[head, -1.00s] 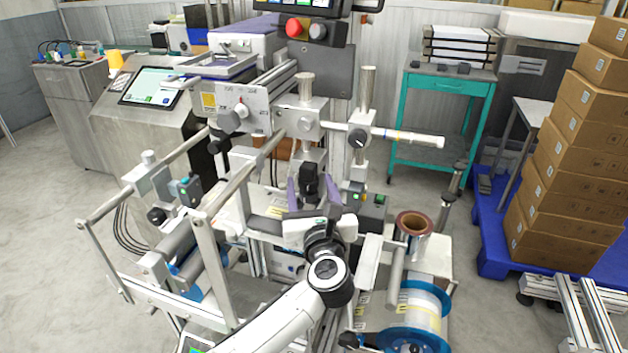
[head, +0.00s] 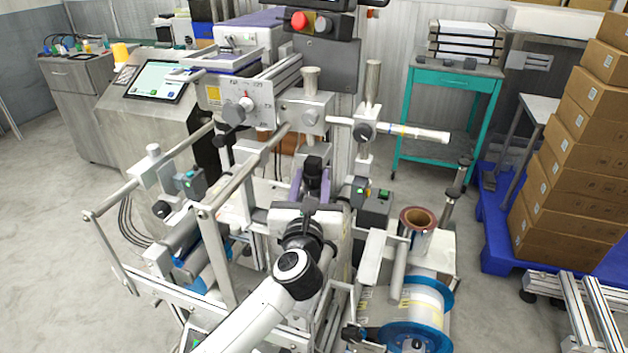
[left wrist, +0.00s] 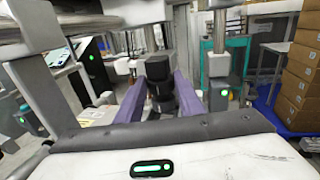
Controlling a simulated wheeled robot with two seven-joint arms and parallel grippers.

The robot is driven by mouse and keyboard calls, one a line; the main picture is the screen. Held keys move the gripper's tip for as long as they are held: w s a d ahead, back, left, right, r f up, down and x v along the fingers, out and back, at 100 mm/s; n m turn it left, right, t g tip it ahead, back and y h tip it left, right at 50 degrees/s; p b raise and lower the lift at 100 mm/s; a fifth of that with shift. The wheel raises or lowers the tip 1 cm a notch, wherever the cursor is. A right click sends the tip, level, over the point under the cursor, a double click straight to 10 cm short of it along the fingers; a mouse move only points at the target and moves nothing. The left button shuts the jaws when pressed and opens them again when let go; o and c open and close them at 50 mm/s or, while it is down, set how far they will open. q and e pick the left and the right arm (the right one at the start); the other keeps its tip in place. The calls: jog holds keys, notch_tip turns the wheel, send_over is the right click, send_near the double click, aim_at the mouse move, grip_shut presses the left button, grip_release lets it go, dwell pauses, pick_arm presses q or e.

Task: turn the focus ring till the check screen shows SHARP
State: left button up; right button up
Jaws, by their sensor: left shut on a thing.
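My left gripper (head: 312,182) has purple fingers and is shut on a small upright black cylinder (head: 313,163), which looks like the lens with the focus ring. In the left wrist view the purple fingers (left wrist: 160,98) flank this black cylinder (left wrist: 158,70), one on each side. The ring's markings cannot be made out. A tilted screen (head: 155,78) on a grey cabinet at the left is lit pale green. A second display (head: 310,3) is cut off at the top edge. I cannot read SHARP on either, nor tell which is the check screen. My right gripper is not in view.
Machine rails and rollers (head: 205,240) stand close to the left of my arm. A blue-flanged reel (head: 418,315) and a brown-cored roll (head: 417,220) are at the right. A horizontal bar (head: 400,132) sticks out above. Boxes (head: 570,150) are stacked at the far right.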

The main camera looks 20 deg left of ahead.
pick_arm(q)
jog(key=shift+a+m+h, duration=0.2)
jog(key=shift+m+h, duration=0.4)
jog(key=shift+h, duration=0.3)
jog(key=shift+a+m+h, duration=0.15)
jog(key=shift+m+h, duration=0.45)
jog(key=shift+h, duration=0.3)
jog(key=o, duration=1.1)
jog(key=shift+f, duration=0.1)
jog(key=shift+c, duration=0.2)
jog(key=shift+s, duration=0.1)
jog(key=s, duration=0.7)
jog(key=shift+s+d, duration=0.1)
jog(key=shift+s, duration=0.1)
